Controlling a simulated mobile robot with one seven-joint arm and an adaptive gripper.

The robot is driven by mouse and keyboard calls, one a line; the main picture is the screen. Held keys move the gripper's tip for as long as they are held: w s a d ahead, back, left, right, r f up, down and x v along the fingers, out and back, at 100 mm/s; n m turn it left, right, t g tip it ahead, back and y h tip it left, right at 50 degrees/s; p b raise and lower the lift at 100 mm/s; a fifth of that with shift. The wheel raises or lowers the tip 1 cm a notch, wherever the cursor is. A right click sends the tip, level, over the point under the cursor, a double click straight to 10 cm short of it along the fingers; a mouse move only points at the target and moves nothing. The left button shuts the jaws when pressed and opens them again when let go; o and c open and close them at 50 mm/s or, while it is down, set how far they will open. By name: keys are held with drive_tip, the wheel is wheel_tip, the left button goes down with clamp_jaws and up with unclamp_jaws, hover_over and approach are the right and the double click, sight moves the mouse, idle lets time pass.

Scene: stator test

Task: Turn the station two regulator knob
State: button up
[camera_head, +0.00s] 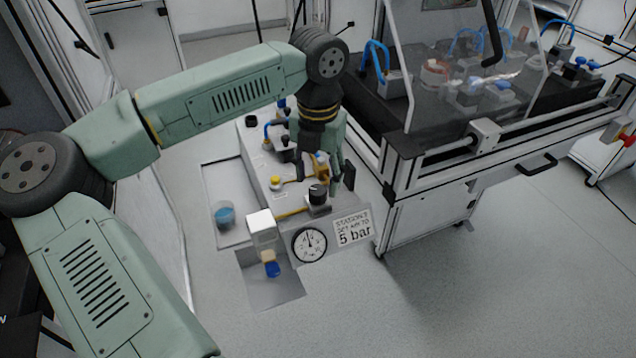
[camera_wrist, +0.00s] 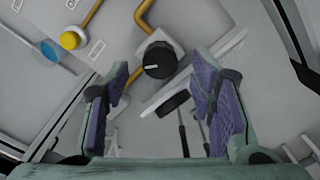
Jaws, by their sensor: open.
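The black regulator knob (camera_head: 318,194) stands on a grey block on the station panel, above a round white gauge (camera_head: 309,244). A sign (camera_head: 353,228) beside the gauge reads "5 bar". In the wrist view the knob (camera_wrist: 160,59), with a white pointer mark, lies ahead of the gap between my fingertips. My gripper (camera_head: 334,176) hangs just above and behind the knob in the head view. In the wrist view my gripper (camera_wrist: 160,80) is open, with purple-grey pads on either side and nothing between them. I see no contact with the knob.
A yellow button (camera_head: 275,182) and brass pipes are close to the knob; the button also shows in the wrist view (camera_wrist: 71,40). A dark-topped bench (camera_head: 408,135) stands to the right.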

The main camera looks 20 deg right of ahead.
sight(318, 189)
wheel_tip(318, 189, up, 9)
drive_tip(key=shift+r, duration=0.15)
idle(0.5)
